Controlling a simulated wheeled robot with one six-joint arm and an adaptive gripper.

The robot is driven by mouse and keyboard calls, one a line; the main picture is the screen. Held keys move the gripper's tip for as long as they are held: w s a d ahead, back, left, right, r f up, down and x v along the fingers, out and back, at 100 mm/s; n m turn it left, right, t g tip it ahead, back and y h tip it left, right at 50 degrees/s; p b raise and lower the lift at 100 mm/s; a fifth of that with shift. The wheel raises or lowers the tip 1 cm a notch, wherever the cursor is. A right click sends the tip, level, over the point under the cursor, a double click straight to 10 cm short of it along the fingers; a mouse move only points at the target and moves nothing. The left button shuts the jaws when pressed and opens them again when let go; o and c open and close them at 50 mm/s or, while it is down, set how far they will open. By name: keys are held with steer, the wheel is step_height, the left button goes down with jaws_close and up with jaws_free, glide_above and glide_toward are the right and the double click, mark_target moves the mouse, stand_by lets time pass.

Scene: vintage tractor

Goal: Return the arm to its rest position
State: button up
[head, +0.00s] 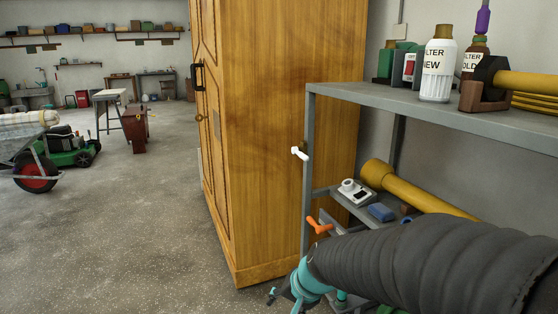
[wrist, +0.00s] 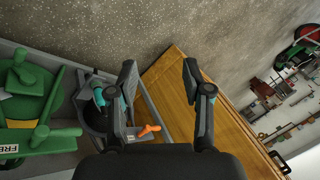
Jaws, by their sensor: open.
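My gripper (wrist: 158,82) shows in the wrist view with its two dark fingers spread apart. It is open, and nothing is between the fingers. The floor and the edge of the wooden cabinet (wrist: 178,98) show beyond the gap. An orange handle (wrist: 149,130) lies beyond the fingers near the grey shelf unit; it also shows in the head view (head: 319,226). In the head view a black ribbed shape fills the lower right, and my fingertips cannot be made out clearly there.
The tall wooden cabinet (head: 270,130) stands left of the grey metal shelf unit (head: 440,110). A white bottle (head: 438,70) stands on its top shelf. Green objects (wrist: 35,95) are at left in the wrist view. Open concrete floor (head: 140,220) lies left of the cabinet.

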steer(key=s+d+r+n+h, duration=0.1)
steer(key=s+d+r+h, duration=0.1)
steer(key=s+d+r, duration=0.2)
steer(key=s+d+r+n+t+h, duration=0.1)
steer(key=s+d+r, duration=0.4)
steer(key=s+d, duration=0.5)
steer(key=shift+s+d+r+n+h, duration=0.2)
steer(key=shift+s+n+h, duration=0.45)
steer(key=shift+s, duration=1.45)
